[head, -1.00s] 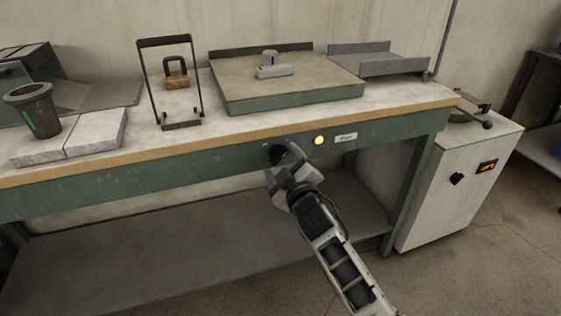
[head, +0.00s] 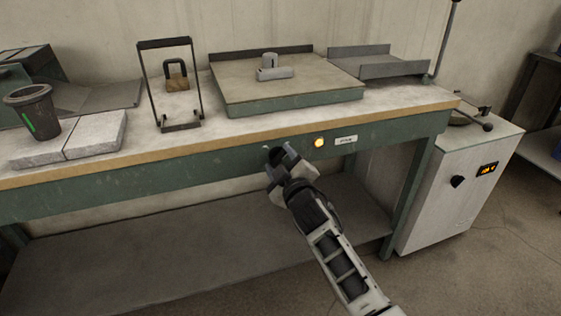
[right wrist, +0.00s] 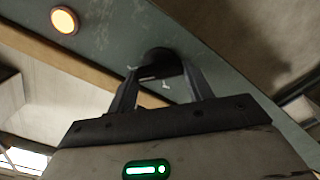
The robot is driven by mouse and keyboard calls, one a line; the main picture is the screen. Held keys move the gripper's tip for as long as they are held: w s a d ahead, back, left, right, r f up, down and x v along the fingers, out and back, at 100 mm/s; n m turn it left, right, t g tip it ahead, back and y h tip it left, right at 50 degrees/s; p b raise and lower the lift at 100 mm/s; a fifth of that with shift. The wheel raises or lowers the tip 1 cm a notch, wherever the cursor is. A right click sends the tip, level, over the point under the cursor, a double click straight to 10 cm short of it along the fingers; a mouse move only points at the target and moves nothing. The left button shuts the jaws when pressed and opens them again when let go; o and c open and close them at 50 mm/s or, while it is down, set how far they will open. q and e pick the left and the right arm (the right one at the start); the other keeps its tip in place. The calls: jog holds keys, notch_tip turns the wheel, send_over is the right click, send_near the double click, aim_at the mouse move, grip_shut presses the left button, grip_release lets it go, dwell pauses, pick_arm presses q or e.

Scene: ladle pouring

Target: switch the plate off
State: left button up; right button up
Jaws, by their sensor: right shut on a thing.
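The plate (head: 235,87) is a square slab with a green front edge on the bench, with a small grey block (head: 272,70) on top. Its black round knob (right wrist: 160,62) is on the green front panel below, beside a lit amber lamp (head: 319,142) and a small white label (head: 345,140). The lamp also shows in the right wrist view (right wrist: 64,20). My right gripper (head: 278,160) is at the panel, its two fingers on either side of the knob and shut on it. The gripper hides much of the knob in the head view. My left gripper is not in view.
A black frame stand (head: 183,128), a padlock-shaped block (head: 177,80), a dark cup (head: 35,112) and pale slabs (head: 95,135) are on the bench. A grey cabinet (head: 440,200) with a dial and lit display stands at right. The lower shelf (head: 200,255) is bare.

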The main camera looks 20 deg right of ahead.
jog(key=n, duration=0.3)
jog(key=shift+f, duration=0.1)
jog(key=n, duration=0.6)
jog(key=shift+f+n, duration=0.15)
jog(key=shift+n, duration=0.15)
jog(key=n, duration=0.3)
jog(key=shift+f+n, duration=0.1)
jog(key=shift+n, duration=0.2)
jog(key=n, duration=0.4)
jog(key=shift+p, duration=0.4)
jog(key=shift+f+n, duration=0.1)
jog(key=shift+n, duration=0.3)
